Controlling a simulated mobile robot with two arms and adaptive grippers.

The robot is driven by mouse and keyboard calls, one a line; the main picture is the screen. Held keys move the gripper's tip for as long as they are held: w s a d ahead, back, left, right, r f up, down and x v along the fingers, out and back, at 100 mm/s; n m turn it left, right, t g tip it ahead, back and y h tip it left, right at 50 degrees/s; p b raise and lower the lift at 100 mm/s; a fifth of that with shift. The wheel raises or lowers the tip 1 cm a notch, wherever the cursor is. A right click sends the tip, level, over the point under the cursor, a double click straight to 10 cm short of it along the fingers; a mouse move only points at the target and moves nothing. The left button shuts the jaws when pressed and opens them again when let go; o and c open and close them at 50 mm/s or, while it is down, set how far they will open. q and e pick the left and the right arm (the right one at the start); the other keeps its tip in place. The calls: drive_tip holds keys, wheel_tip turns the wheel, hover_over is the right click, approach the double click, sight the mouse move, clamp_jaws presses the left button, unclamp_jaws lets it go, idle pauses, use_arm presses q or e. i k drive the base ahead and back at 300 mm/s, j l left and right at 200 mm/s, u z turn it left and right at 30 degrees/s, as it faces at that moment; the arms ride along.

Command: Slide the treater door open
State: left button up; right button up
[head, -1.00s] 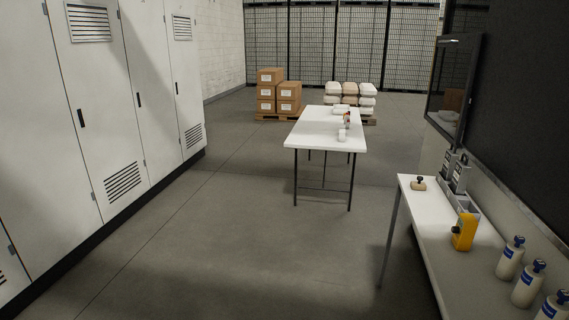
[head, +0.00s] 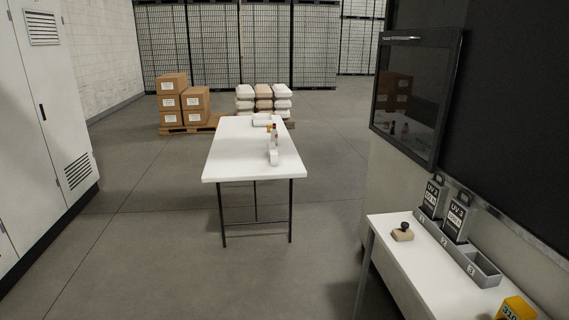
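The dark glass door (head: 405,98) with a black frame hangs on the large dark machine at the right of the head view; I take it to be the treater door. The glass reflects boxes and items. I cannot tell from this view whether the door is shut or partly open. Neither of my grippers shows in the head view.
A side table (head: 385,230) below the door holds a stamp (head: 402,232), a grey numbered rack (head: 468,258) with two UV cartridges, and a yellow device (head: 516,309). A white table (head: 235,150) stands mid-floor. White cabinets (head: 40,130) line the left. Open floor (head: 140,240) lies between.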

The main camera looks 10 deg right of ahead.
sight(415, 71)
drive_tip(key=i+l+z, duration=0.2)
drive_tip(key=i+z, duration=0.5)
drive_tip(key=i, duration=0.2)
drive_tip(key=i+z, duration=0.4)
drive_tip(key=i+j, duration=0.05)
